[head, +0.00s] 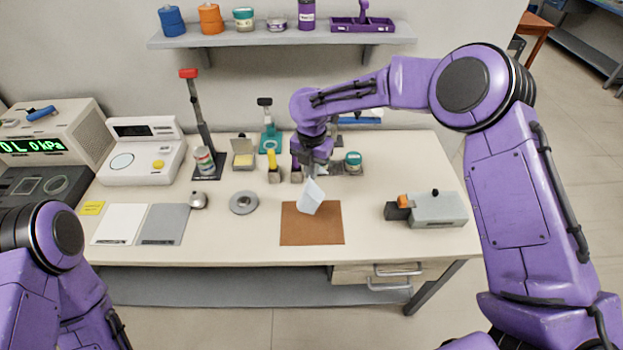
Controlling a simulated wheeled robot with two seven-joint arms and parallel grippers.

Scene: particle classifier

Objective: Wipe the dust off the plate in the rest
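My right gripper (314,174) points down over the middle of the bench. It appears shut on a pale bluish-white piece (311,197), perhaps a wipe, which hangs tilted above the far part of a brown mat (312,229). I cannot tell whether the piece touches the mat. A dark low holder (337,170), perhaps the rest, shows partly behind the gripper; my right arm hides much of that area, and I cannot make out a plate or dust there. My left arm is at the lower left, and its gripper is out of view.
A yellow-topped brush-like tool (273,167) and a green-lidded jar (353,162) flank the gripper. A grey ring (243,202) lies left of the mat, a grey box (438,209) right of it. A red-topped stand (203,130) rises behind. The bench front is mostly clear.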

